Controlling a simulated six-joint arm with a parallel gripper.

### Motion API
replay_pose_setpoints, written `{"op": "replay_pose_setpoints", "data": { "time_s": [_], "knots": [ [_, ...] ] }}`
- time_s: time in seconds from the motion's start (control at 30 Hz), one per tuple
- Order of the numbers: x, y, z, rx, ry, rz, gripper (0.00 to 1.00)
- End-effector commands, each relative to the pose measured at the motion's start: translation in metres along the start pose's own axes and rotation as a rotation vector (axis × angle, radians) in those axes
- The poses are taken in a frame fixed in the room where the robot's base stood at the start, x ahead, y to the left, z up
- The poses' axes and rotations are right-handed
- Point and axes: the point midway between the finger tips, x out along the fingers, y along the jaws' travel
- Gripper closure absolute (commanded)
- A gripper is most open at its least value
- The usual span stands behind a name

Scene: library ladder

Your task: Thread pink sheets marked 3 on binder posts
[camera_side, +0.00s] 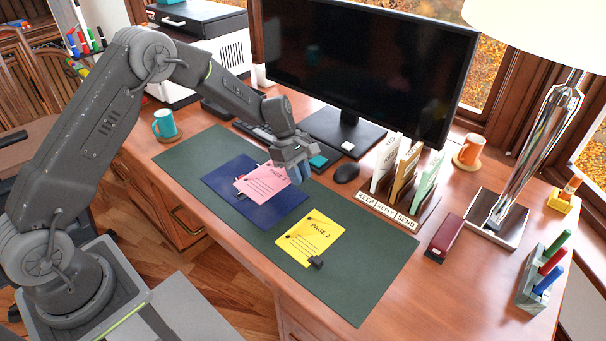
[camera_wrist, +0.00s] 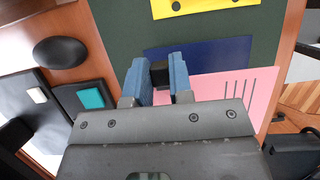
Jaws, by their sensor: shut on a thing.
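The pink sheet (camera_side: 262,184), with "PAGE" and ruled lines printed on it, is over the dark blue binder cover (camera_side: 274,208). My gripper (camera_side: 294,174) is at the sheet's right edge. In the wrist view, my blue fingertips (camera_wrist: 161,78) are shut on a small black block, apparently a clip (camera_wrist: 159,74), at the edge of the pink sheet (camera_wrist: 240,92). Whether the sheet touches the cover is unclear. The binder posts cannot be made out clearly; the sheet covers part of the binder. A yellow sheet marked PAGE 2 (camera_side: 310,238) lies to the right with a black clip (camera_side: 316,262).
The green desk mat (camera_side: 355,285) has free room at the front right. Behind are a mouse (camera_side: 346,173), monitor (camera_side: 365,65) and card sorter (camera_side: 405,185). A maroon stapler-like object (camera_side: 444,236) and lamp base (camera_side: 497,218) stand right. A blue mug (camera_side: 164,123) stands left.

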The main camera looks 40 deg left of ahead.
Motion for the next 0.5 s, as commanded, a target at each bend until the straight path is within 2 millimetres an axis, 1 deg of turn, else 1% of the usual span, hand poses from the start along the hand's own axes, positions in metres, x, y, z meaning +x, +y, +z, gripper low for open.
{"op": "replay_pose_setpoints", "data": {
  "time_s": [0.17,0.5],
  "knots": [
    [0.002,0.000,0.000,0.000,0.000,0.000,1.00],
    [0.013,0.000,-0.005,-0.001,0.000,0.000,1.00]
  ]
}}
